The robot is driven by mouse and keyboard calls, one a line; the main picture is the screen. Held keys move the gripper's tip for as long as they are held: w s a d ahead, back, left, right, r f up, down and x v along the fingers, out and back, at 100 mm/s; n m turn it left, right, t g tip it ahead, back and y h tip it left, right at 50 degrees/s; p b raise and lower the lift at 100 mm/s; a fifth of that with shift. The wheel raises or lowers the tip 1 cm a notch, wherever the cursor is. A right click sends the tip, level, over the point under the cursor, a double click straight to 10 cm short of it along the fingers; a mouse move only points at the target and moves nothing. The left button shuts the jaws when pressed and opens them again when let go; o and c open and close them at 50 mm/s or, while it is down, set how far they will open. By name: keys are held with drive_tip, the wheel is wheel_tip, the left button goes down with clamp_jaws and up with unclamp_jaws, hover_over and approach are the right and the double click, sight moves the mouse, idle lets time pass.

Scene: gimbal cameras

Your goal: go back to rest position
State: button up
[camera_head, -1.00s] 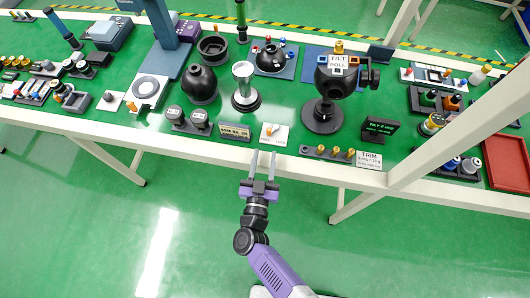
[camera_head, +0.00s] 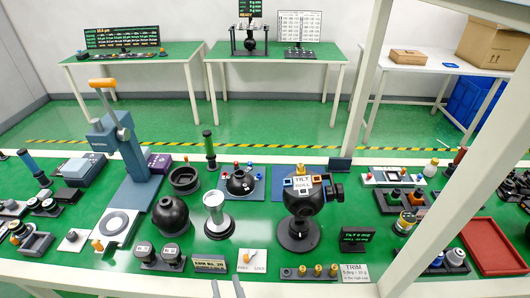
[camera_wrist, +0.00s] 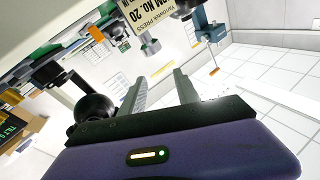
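My gripper (camera_head: 228,290) shows only its fingertips at the bottom edge of the head view, in front of the green bench's (camera_head: 140,262) near edge. In the wrist view my gripper (camera_wrist: 160,90) has its two fingers spread apart, with nothing between them. It is apart from the things on the bench. The rest of my arm is out of the head view.
The bench holds a black tilt ball on a stand (camera_head: 297,230), a black sphere (camera_head: 170,215), a press (camera_head: 120,150), a lock switch plate (camera_head: 252,261) and a red tray (camera_head: 493,246). A white frame post (camera_head: 470,165) crosses the right side. Further tables stand behind.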

drive_tip(key=s+d+r+g+h+b, duration=0.1)
drive_tip(key=s+d+r+h, duration=0.2)
drive_tip(key=s+d, duration=1.1)
drive_tip(key=s+d+r+g+h+b, duration=0.2)
drive_tip(key=s+d+r, duration=0.6)
drive_tip(key=s+d, duration=0.5)
drive_tip(key=shift+s+d+r+m+g+h, duration=0.3)
drive_tip(key=shift+s+d+r+m+h, duration=0.1)
drive_tip(key=shift+d+h, duration=0.65)
drive_tip(key=shift+d, duration=0.1)
drive_tip(key=shift+f, duration=0.1)
